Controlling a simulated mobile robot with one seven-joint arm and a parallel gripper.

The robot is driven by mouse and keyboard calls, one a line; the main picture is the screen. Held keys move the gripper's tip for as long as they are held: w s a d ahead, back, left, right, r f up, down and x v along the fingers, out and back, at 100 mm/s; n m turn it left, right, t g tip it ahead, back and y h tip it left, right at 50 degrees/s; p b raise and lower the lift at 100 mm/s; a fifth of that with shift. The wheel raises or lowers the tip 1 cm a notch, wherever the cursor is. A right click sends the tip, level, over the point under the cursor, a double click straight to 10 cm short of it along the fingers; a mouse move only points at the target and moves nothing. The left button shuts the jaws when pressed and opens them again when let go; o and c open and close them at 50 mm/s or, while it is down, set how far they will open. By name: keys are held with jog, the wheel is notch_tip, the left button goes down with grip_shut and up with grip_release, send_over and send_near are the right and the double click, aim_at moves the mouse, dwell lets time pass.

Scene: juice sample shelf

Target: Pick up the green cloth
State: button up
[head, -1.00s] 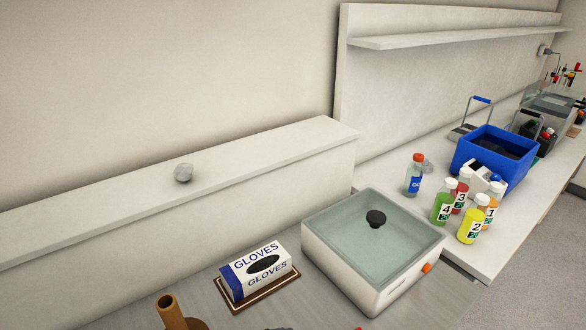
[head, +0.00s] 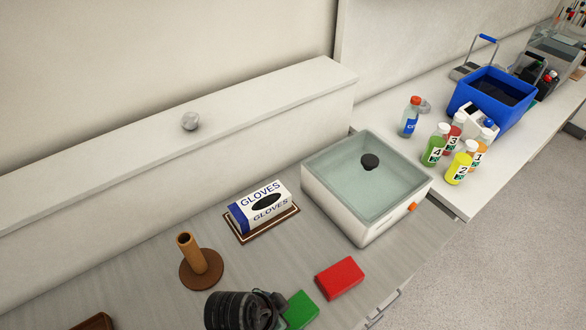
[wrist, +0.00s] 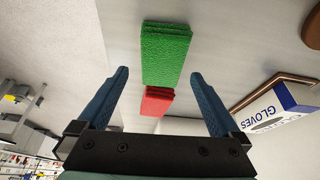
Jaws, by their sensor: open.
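The green cloth (head: 301,310) is a folded block on the grey counter at the bottom of the head view. My dark gripper or wrist part (head: 240,310) stands beside it on the left and hides part of it. In the wrist view the green cloth (wrist: 166,55) shows ahead, between the lines of the two blue fingers. My gripper (wrist: 158,82) is open and empty, with its fingers apart from the cloth. A red folded cloth (head: 340,278) lies close to the green one; it also shows in the wrist view (wrist: 157,101).
A glove box (head: 262,206) sits on a brown tray behind the cloths. A brown upright holder (head: 200,265) stands at left. A water bath (head: 340,205) and several labelled bottles (head: 455,165) stand at right. The counter's front edge runs near the red cloth.

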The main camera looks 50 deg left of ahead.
aim_at(292, 315)
jog(key=shift+p+x, duration=0.6)
jog(key=shift+x, duration=2.05)
jog(key=shift+a, duration=0.15)
jog(key=c, duration=1.1)
notch_tip(292, 315, up, 10)
jog(key=shift+r+b, duration=0.1)
jog(key=shift+b, duration=0.45)
